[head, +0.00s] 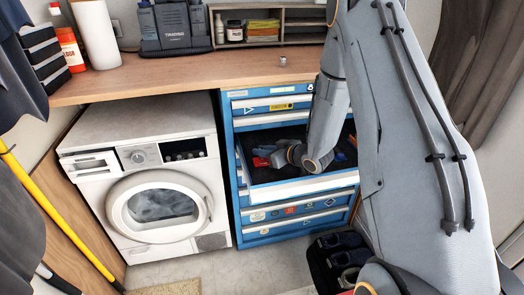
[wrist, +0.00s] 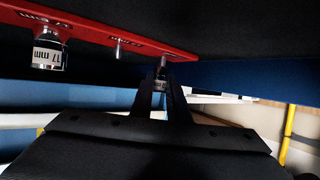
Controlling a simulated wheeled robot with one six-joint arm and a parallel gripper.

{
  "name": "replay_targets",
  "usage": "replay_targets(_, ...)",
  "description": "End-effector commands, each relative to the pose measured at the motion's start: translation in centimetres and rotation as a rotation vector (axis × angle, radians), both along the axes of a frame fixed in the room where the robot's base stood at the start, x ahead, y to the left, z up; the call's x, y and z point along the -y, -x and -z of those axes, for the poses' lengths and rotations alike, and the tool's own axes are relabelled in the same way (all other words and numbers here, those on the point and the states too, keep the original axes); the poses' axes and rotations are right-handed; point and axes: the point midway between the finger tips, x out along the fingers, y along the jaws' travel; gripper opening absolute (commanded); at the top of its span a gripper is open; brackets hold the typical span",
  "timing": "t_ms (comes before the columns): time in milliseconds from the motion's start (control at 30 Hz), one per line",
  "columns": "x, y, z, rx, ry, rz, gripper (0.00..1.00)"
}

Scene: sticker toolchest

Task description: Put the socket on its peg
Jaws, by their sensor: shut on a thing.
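A red rail (wrist: 90,32) with "mm" labels crosses the top of the wrist view; its red end (head: 261,161) shows in the open drawer in the head view. A silver socket (wrist: 48,50) marked 17 mm sits on the rail at left. A thin bare peg (wrist: 118,46) stands beside it. My gripper (wrist: 160,84) is shut on a small silver socket (wrist: 158,86) at the rail's right end. The socket is mostly hidden between the dark fingers. Whether it is around a peg there or just touching it, I cannot tell.
The blue tool chest (head: 237,190) has its upper drawer (head: 300,190) pulled out, with my arm reaching in. A small silver piece (head: 282,61) lies on the wooden worktop (head: 200,70). A white washing machine (head: 150,180) stands at left.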

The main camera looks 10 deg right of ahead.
Motion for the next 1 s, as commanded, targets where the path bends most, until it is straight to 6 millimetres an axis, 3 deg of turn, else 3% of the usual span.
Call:
replay_targets(567, 0.0, 0.0, 1.4, 0.0, 0.0, 0.0, 0.0)
replay_targets(600, 0.0, 0.0, 1.3, 0.0, 0.0, 0.0, 0.21)
replay_targets(700, 0.0, 0.0, 1.3, 0.0, 0.0, 0.0, 0.37)
replay_targets(1000, 0.0, 0.0, 1.2, 0.0, 0.0, 0.0, 0.37)
